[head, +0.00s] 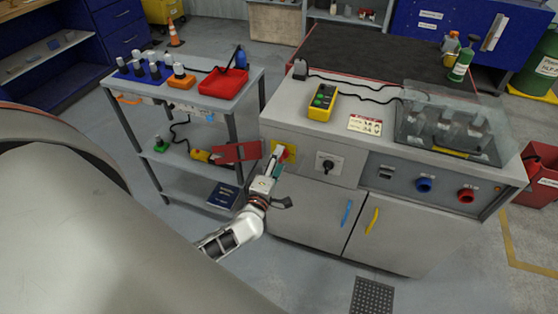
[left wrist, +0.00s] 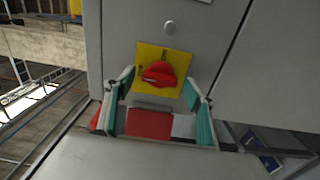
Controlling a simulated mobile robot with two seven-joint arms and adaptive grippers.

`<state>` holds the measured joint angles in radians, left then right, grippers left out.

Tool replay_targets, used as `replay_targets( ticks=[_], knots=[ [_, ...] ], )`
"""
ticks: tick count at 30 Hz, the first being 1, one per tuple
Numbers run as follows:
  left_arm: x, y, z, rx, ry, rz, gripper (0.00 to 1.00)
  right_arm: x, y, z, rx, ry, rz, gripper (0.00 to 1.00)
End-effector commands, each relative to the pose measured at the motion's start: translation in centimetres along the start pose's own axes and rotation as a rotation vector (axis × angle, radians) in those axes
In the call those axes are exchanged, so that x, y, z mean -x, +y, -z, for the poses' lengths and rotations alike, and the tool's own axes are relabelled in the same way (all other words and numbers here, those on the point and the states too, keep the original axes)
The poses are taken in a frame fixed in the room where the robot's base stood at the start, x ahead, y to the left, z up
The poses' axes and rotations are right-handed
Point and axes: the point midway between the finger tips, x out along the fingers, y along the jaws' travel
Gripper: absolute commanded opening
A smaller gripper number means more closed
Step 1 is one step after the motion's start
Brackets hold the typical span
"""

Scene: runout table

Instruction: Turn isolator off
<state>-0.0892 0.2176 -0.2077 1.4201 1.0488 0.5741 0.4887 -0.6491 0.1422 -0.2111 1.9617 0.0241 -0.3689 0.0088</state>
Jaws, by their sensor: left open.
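The isolator is a red rotary knob on a yellow square plate (head: 290,151) on the left end of the grey cabinet front. In the left wrist view, the red knob (left wrist: 160,74) sits on its plate with its grip lying roughly sideways. My left gripper (head: 272,168) is in front of the plate and partly covers it in the head view. Its teal-padded fingers are spread, one on each side of the knob, in the left wrist view (left wrist: 165,95). Nothing is held between them. Whether a finger touches the knob cannot be told. My right gripper is not in view.
A black rotary switch (head: 327,166) is right of the isolator. Blue (head: 424,185) and red (head: 466,195) knobs are farther right. A metal trolley (head: 232,100) stands left of the cabinet. A red flat piece (head: 237,153) is close beside my left gripper. Open floor lies in front.

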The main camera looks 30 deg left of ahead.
Motion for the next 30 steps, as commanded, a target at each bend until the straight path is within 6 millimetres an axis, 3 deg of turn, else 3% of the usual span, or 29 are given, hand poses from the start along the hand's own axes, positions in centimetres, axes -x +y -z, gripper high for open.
replay_targets(
  ticks=[16, 21, 30],
  knots=[
    [9.8, -0.1, 0.0, 0.000, 0.000, 0.003, 0.55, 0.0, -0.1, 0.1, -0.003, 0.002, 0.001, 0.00],
    [11.2, -0.1, 0.0, 0.000, 0.000, 0.002, 0.55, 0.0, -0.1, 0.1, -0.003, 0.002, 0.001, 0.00],
    [11.5, 0.0, 0.0, 0.000, 0.000, 0.001, 0.55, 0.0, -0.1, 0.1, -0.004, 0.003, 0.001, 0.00]
  ],
)
